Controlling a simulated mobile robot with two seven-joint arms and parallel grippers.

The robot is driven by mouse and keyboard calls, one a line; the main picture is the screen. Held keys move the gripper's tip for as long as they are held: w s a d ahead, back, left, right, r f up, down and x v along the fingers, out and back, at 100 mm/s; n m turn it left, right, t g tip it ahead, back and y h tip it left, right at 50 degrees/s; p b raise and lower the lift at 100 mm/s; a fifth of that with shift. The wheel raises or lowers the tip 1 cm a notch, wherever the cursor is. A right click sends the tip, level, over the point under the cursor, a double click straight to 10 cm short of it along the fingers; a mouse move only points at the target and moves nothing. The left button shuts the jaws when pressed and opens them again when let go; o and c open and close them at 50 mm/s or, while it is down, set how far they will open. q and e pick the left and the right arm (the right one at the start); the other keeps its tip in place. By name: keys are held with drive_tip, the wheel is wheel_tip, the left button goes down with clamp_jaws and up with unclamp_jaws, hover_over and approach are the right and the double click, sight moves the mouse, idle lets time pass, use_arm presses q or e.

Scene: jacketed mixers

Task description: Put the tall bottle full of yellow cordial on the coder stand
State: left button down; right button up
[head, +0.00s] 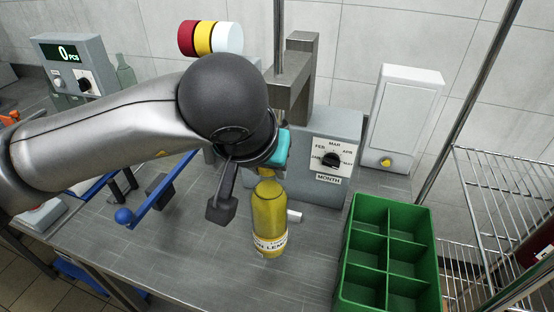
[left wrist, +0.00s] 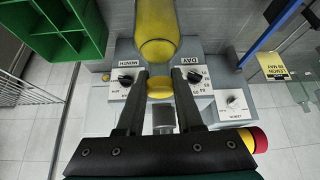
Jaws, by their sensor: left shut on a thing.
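The tall bottle of yellow cordial (head: 268,212) hangs roughly upright, with a pale label near its base. My left gripper (head: 266,174) is shut on it near the top, partly hidden by my wrist. In the left wrist view the yellow bottle (left wrist: 156,35) extends away from the two dark fingers (left wrist: 160,84), which close around its neck. The grey coder (head: 335,138) with a MONTH dial stands behind the bottle. A DAY dial shows in the left wrist view. The stand's seat is not clearly visible. I cannot tell whether the bottle's base touches the counter.
A green divided crate (head: 372,270) stands at the right front, its visible compartments empty. A white box (head: 408,118), counter display (head: 68,62) and wire rack (head: 500,225) stand around. The front counter is clear.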

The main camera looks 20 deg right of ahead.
use_arm(q)
drive_tip(key=w+d+f, duration=0.3)
drive_tip(key=w+f, duration=0.1)
drive_tip(key=w, duration=0.2)
drive_tip(key=shift+d, duration=0.25)
idle(0.3)
drive_tip(key=shift+f, duration=0.15)
drive_tip(key=c, duration=0.6)
unclamp_jaws()
drive_tip(key=shift+s+f, duration=0.1)
drive_tip(key=shift+o, duration=0.2)
drive_tip(key=v, duration=1.2)
drive_tip(key=shift+a, duration=0.1)
